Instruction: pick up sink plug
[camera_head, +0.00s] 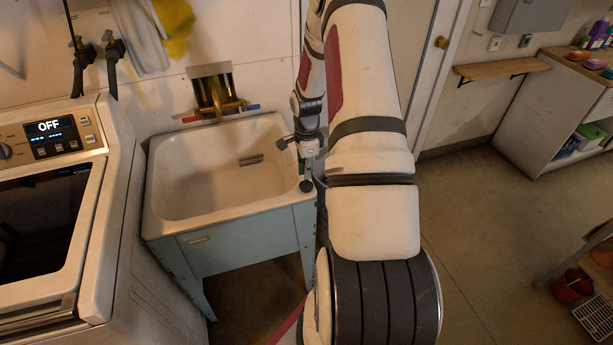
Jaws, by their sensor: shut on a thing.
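The white sink (208,180) stands in the middle left of the view, on a pale blue-green cabinet stand. My gripper (302,170) is small and partly hidden by my own arm. It points down at the sink's right rim, near the front right corner. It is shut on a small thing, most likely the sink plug. A small dark round piece (307,186) shows at its lower end, by the rim. I cannot tell whether this is the plug or a fingertip, or whether it touches the rim. A bit of green shows beside the gripper.
A brass faucet (220,104) is on the wall behind the sink. A washing machine (62,200) with an "OFF" display stands close on the left. A wooden wall shelf (502,69) and a cabinet (560,112) are at the right. Open floor (490,220) lies right of my arm.

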